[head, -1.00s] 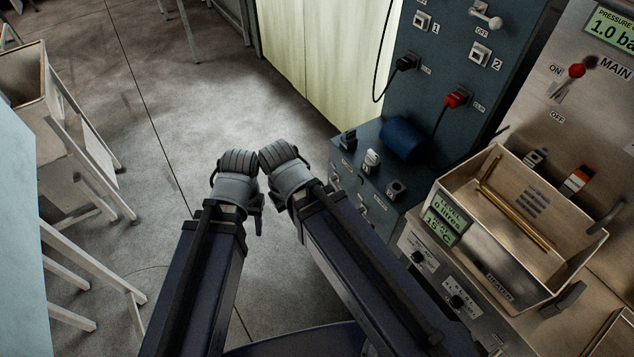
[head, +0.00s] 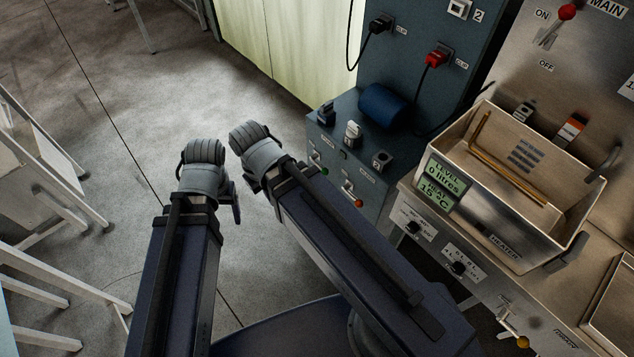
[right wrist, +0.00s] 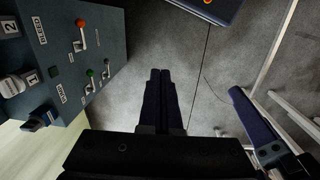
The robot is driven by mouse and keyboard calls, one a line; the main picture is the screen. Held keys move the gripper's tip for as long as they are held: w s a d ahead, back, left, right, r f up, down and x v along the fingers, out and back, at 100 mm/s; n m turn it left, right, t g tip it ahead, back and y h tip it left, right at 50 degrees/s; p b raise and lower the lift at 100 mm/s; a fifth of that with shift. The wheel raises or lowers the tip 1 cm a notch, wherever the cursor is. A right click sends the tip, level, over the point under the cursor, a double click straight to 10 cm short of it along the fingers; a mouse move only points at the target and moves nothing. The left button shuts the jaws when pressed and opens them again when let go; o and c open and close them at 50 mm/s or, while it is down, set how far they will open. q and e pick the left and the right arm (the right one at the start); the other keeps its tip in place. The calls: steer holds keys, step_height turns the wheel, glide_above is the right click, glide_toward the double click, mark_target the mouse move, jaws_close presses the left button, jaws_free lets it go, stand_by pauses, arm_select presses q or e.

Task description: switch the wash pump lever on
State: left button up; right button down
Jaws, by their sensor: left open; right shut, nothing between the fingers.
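My left gripper (head: 236,207) is open, low over the floor, left of the cabinet. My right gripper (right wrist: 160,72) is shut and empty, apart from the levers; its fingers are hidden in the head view.
A metal heater tank (head: 520,225) stands right of the cabinet. A red-knobbed main lever (head: 567,12) is on the steel panel behind. Blue roll (head: 383,105) and switches sit on the cabinet top. White frames (head: 45,160) stand at left. Floor between is clear.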

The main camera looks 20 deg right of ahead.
steer(key=w+d+f+b, duration=0.2)
steer(key=d+f+b, duration=0.2)
steer(key=f+b, duration=1.05)
steer(key=w+d+f+m+t+b, duration=0.1)
steer(key=w+d+f+b, duration=0.2)
steer(key=f+b, duration=1.2)
steer(key=w+d+f+b, duration=0.2)
steer(key=d+f+b, duration=0.2)
steer(key=f+b, duration=1.05)
steer(key=w+d+r+n+t+h+b, duration=0.2)
steer(key=w+d+n+t+h, duration=0.15)
steer(key=w+n+h, duration=0.45)
steer(key=w+a+r+n+t+h, duration=0.1)
steer(key=w+r+n+t+h, duration=0.1)
steer(key=w+r+n, duration=0.4)
steer(key=shift+w+a+r+n+t, duration=0.15)
steer(key=shift+a+r+n+t, duration=0.25)
steer(key=shift+r+n+t, duration=0.3)
steer(key=shift+d+f, duration=0.1)
